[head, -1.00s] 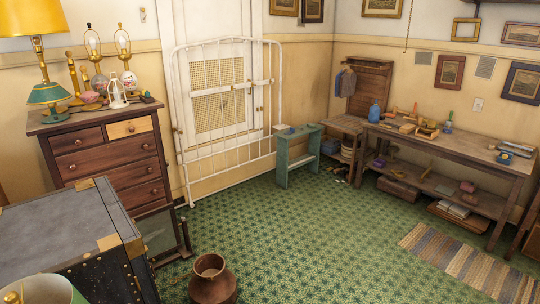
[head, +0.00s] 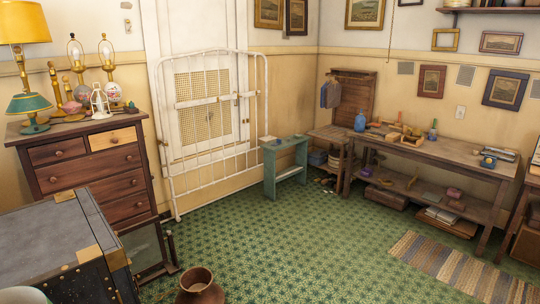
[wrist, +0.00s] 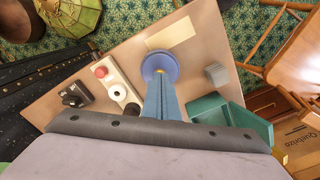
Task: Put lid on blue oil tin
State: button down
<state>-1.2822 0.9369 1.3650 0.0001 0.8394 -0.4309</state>
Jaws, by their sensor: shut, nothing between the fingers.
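In the wrist view my gripper (wrist: 160,82) shows as slim bluish fingers held together, empty, pointing away from the grey wrist body. Just past the fingertips is a round blue thing (wrist: 160,62) over a tan tabletop (wrist: 105,55). I cannot tell whether it is the tin or the lid, nor whether the fingers touch it. In the head view a blue container (head: 360,121) stands on the workbench by the far wall. Whether it is the oil tin is unclear. My gripper is not visible in the head view.
The tan tabletop carries a box with a red button (wrist: 105,73), a black device (wrist: 76,95), a teal bin (wrist: 230,115) and a small grey block (wrist: 216,74). A wooden chair (wrist: 290,60) is at right. In the head view the patterned floor (head: 300,235) is mostly clear.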

jog(key=shift+f, duration=0.3)
jog(key=shift+r, duration=0.1)
jog(key=shift+r+p, duration=1)
jog(key=shift+r, duration=0.45)
